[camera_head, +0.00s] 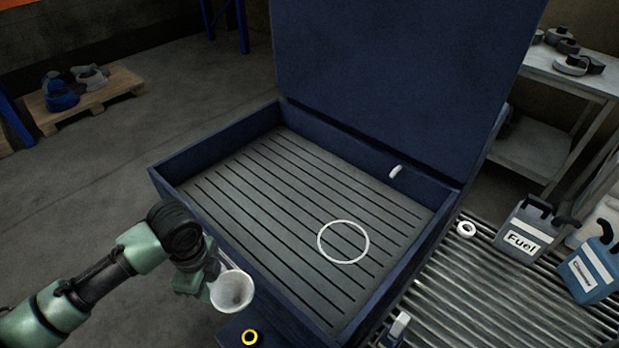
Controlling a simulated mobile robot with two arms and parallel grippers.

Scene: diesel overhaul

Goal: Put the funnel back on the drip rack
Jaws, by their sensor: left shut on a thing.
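A white funnel (232,291) is at the lower middle, its wide mouth facing up toward me. My left gripper (211,287) is shut on the funnel at its left side and holds it just outside the near left wall of a blue open box. The box has a dark slatted floor (255,180) with a white ring (343,242) on it. A rack of metal bars (470,290) is to the right of the box. I cannot tell for certain which slatted surface is the drip rack. My right gripper is not in view.
The blue box's raised lid (400,80) stands at the back. A grey fuel can (527,232), a blue can (590,272) and a small white ring (466,229) are on the barred rack. The slatted floor is mostly clear.

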